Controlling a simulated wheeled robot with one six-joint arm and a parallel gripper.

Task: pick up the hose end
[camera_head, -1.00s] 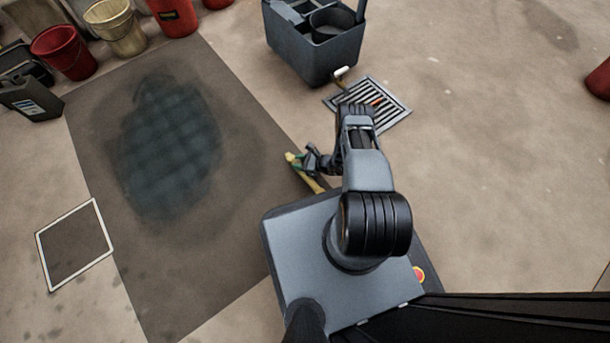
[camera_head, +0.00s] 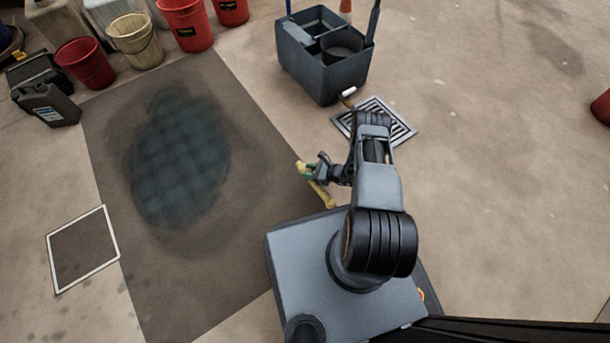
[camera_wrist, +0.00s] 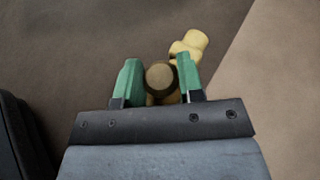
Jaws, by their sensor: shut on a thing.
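The hose end is a yellow piece (camera_head: 322,190) beside my base, near the right edge of the dark mat. My gripper (camera_head: 308,172) is shut on it. In the wrist view, the green fingers of my gripper (camera_wrist: 158,80) stand on both sides of a round brownish-yellow part. More of the yellow hose end (camera_wrist: 188,44) shows beyond the fingers. Its lower part is hidden by my gripper. I cannot tell whether it touches the floor.
A dark mat (camera_head: 220,240) with a wet-looking patch lies left of my base. A grey divided bin (camera_head: 320,70) stands behind, with a floor grate (camera_head: 400,130) in front. Red and cream buckets (camera_head: 135,42) line the back left.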

